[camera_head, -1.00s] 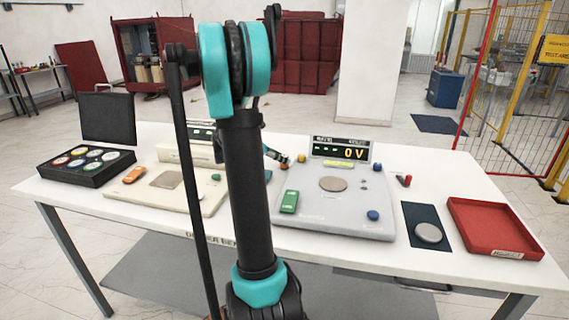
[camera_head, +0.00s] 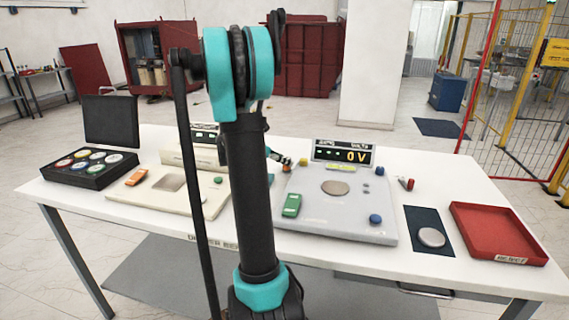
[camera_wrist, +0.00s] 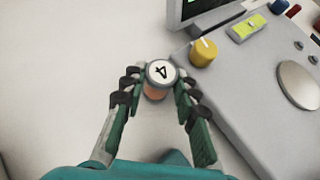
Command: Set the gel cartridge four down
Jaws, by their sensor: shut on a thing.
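The gel cartridge four (camera_wrist: 161,72), an orange-brown cylinder with a white top marked 4, is between the fingertips of my gripper (camera_wrist: 158,88) in the wrist view. The gripper is shut on its sides. In the head view my gripper (camera_head: 280,158) is mostly behind my arm, over the strip of table between the two instruments. I cannot tell whether the cartridge's base touches the white table (camera_head: 452,190).
A grey tester with a 0 V display (camera_head: 342,152) stands close right; its yellow knob (camera_wrist: 203,52) is near the cartridge. A cream instrument (camera_head: 160,192), a black case of discs (camera_head: 88,168), a dark mat (camera_head: 424,218) and a red tray (camera_head: 490,226) share the table.

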